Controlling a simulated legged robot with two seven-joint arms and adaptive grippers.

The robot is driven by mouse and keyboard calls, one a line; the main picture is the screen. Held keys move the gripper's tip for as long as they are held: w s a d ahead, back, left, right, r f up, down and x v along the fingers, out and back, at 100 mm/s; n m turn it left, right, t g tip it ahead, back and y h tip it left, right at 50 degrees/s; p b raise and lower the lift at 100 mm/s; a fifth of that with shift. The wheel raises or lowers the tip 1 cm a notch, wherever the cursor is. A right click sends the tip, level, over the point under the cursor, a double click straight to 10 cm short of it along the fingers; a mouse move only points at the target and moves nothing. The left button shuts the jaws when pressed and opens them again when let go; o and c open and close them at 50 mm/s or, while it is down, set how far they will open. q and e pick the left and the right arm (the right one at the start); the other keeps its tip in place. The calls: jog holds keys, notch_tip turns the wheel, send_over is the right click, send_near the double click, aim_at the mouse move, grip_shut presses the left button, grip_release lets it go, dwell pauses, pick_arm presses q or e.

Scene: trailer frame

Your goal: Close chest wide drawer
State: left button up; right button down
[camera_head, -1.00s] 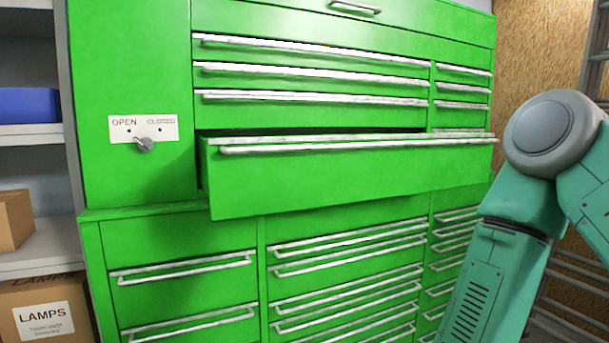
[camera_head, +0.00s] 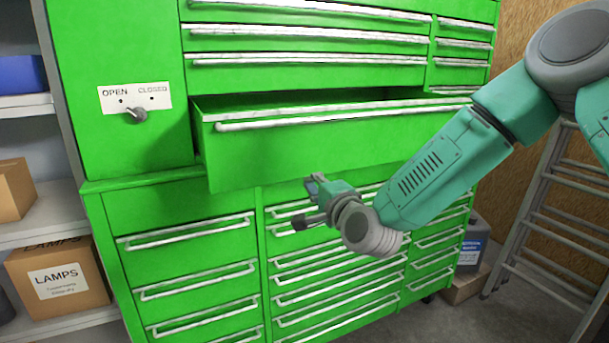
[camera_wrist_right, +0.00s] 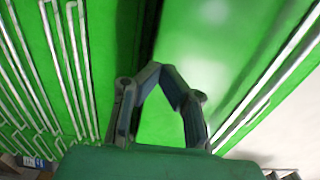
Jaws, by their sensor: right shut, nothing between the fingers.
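The wide drawer (camera_head: 270,158) of the green chest (camera_head: 120,60) is pulled out, with its long silver handle (camera_head: 300,119) along the top of its front. Its left side juts farther from the chest, and a dark gap shows above it. My right gripper (camera_head: 312,188) is in front of the chest, near the drawer's lower edge, shut and empty. In the right wrist view its fingertips (camera_wrist_right: 158,68) meet, with a large green panel and a handle to their right. I cannot tell whether they touch the drawer. My left gripper is not in view.
A knob (camera_head: 136,114) marked OPEN and CLOSED is on the chest's left. Closed drawers lie above and below the wide one. A shelf with a LAMPS box (camera_head: 58,275) stands at left. A ladder (camera_head: 545,215) stands at right, with free floor before it.

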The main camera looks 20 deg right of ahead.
aim_at(302, 175)
jog(key=shift+w, duration=1.7)
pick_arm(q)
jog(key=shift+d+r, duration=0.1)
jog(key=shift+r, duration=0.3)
pick_arm(e)
jog(key=shift+w, duration=0.1)
